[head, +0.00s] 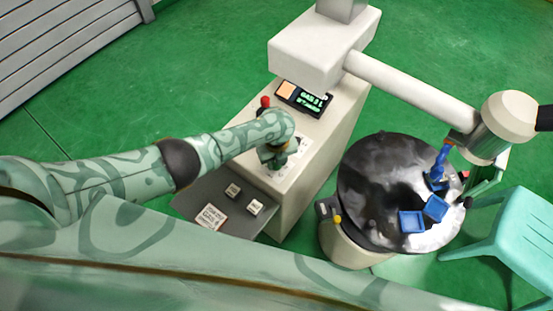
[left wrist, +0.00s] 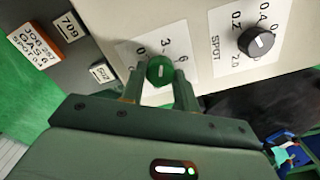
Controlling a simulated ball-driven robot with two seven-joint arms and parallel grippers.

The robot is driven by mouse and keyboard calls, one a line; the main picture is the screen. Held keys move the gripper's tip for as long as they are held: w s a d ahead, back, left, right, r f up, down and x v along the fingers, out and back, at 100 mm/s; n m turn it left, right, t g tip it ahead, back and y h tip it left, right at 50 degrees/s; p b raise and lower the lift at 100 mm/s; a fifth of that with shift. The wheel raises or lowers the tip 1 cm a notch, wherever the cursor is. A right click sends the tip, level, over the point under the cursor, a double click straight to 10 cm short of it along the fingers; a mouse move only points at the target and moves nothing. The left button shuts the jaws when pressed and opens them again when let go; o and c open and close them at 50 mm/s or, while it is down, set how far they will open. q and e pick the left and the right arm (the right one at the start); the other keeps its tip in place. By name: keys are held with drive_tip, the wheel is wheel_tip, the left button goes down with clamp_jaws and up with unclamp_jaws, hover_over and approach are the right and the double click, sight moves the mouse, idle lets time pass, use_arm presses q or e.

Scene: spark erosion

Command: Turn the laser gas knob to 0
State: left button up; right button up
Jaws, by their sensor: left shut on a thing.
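The green laser gas knob (left wrist: 159,71) sits on the front panel of the white cabinet (head: 322,140), beside a printed scale with 3 and 6. In the left wrist view my left gripper (left wrist: 158,82) has one finger on each side of it and is shut on it. The white mark on the knob is small, and I cannot tell exactly which number it points at. In the head view my left gripper (head: 273,157) is at the panel and hides the knob. My right gripper is not in view.
A black SPOT knob (left wrist: 257,41) is right of the gas knob. A lit display (head: 304,98) and a red-topped part (head: 265,102) are above. Cards lie on a grey shelf (head: 185,205).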

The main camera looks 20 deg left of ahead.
use_arm(q)
drive_tip(key=n+p, duration=0.1)
drive_tip(key=n, duration=0.4)
drive_tip(key=shift+n, duration=0.3)
drive_tip(key=n+p, duration=0.1)
drive_tip(key=n, duration=0.3)
drive_tip(key=shift+n, duration=0.4)
drive_tip(key=o, duration=1)
drive_tip(key=shift+c, duration=0.2)
drive_tip(key=shift+w, duration=0.1)
wheel_tip(320, 180, up, 16)
drive_tip(key=p, duration=1.2)
